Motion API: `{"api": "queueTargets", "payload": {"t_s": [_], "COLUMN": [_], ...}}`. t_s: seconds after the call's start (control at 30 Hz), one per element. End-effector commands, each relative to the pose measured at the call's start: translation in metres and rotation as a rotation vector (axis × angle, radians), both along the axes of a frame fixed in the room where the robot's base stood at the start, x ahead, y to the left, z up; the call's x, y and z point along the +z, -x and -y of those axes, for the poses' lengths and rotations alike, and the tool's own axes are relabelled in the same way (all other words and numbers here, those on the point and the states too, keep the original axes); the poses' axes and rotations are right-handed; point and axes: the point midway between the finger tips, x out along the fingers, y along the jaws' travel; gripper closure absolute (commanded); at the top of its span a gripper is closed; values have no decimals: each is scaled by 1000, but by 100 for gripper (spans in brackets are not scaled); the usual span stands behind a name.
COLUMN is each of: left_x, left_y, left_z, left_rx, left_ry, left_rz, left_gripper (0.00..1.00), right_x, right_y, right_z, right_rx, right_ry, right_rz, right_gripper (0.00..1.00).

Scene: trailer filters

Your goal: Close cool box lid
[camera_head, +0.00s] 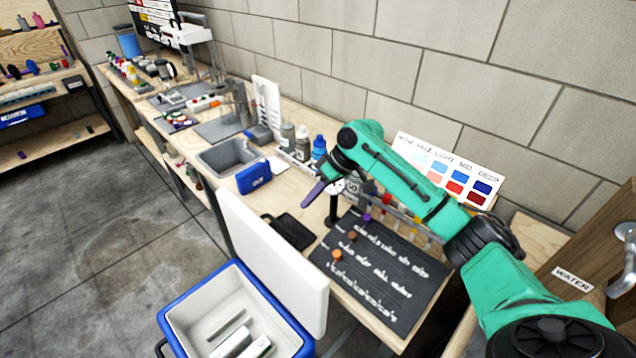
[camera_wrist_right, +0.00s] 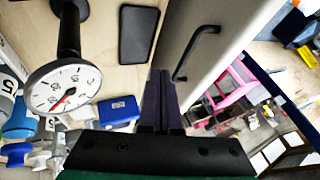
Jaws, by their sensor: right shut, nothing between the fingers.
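The cool box (camera_head: 177,318) is blue with a white inside and stands on the floor at the bottom of the head view. Its white lid (camera_head: 270,255) stands raised and open on the bench side. In the wrist view the lid (camera_wrist_right: 222,32) shows as a pale panel with a dark handle (camera_wrist_right: 190,55). My right gripper (camera_head: 312,194) is shut and empty, with purple fingers, above the bench edge behind the lid in the head view. In the wrist view its fingertips (camera_wrist_right: 161,74) point beside the lid. Contact with the lid cannot be told. My left gripper is not in view.
Pale packs (camera_head: 232,343) lie inside the box. On the bench are a dial gauge on a stand (camera_head: 335,200), a blue case (camera_head: 254,177), a black tray (camera_head: 290,232) and a black lettered mat (camera_head: 385,275). Open floor (camera_head: 110,270) lies left of the box.

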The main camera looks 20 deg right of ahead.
Motion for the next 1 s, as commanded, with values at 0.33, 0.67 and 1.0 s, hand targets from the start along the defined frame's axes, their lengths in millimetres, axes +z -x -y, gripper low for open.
{"api": "queueTargets", "payload": {"t_s": [0.33, 0.67, 1.0], "left_x": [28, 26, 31], "left_y": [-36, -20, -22], "left_z": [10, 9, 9], "left_rx": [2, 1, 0], "left_ry": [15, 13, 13], "left_rz": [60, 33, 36], "left_gripper": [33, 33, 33], "right_x": [-27, -30, -24], "right_y": [8, 10, 3], "right_z": [-46, -52, -66], "right_rx": [1, 0, 2], "right_ry": [1, 0, 35], "right_rz": [0, 0, 17], "right_gripper": [100, 100, 100]}}
